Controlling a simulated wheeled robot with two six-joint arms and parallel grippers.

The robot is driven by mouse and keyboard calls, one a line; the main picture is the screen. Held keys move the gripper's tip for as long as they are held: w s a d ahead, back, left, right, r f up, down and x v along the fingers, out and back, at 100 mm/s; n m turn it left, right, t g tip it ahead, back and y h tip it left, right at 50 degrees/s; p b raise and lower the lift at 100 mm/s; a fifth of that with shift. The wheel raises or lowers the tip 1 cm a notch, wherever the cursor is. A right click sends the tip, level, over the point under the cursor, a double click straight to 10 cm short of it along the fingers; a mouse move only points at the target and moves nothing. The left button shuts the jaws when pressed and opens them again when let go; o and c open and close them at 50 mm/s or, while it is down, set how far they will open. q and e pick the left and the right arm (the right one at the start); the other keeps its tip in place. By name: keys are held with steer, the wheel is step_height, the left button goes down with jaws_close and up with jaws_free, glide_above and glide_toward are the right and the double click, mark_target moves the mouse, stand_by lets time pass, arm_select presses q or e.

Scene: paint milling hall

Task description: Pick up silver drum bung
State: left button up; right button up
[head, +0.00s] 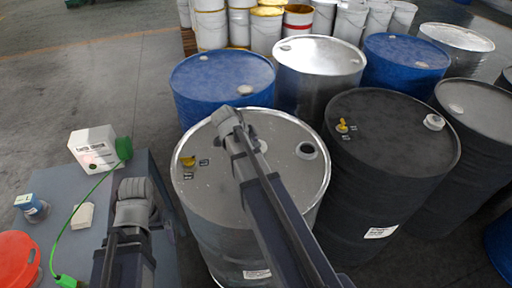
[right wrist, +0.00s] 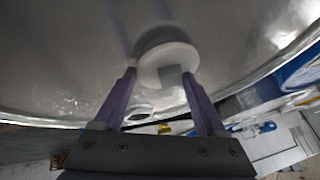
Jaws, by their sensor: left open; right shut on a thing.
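The silver drum (head: 220,205) stands upright in the middle of the head view. A dark round opening (head: 307,150) shows in its lid. In the right wrist view my right gripper (right wrist: 159,75) is shut on a round white bung (right wrist: 152,62) with a grey square in its middle, close to the drum lid (right wrist: 70,60). In the head view my right arm crosses over the lid and hides that gripper; a pale bit of a round thing (head: 263,146) shows beside the arm. My left gripper (head: 135,192) is by the grey table, open and empty; its fingertips are hard to make out.
A yellow fitting (head: 188,161) sits on the lid's left. Black drum (head: 385,150) and blue drum (head: 220,82) stand close around. The grey table (head: 150,180) holds a white box (head: 95,147), a green cable (head: 90,192) and a red round thing (head: 18,258).

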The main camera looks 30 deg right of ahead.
steer(key=shift+w+r+p, duration=0.15)
steer(key=shift+r+p, duration=0.2)
steer(key=shift+p, duration=0.15)
arm_select(q)
step_height(320, 180, up, 10)
steer(key=p, duration=0.9)
arm_select(e)
step_height(320, 180, up, 9)
arm_select(q)
steer(key=shift+d, duration=0.1)
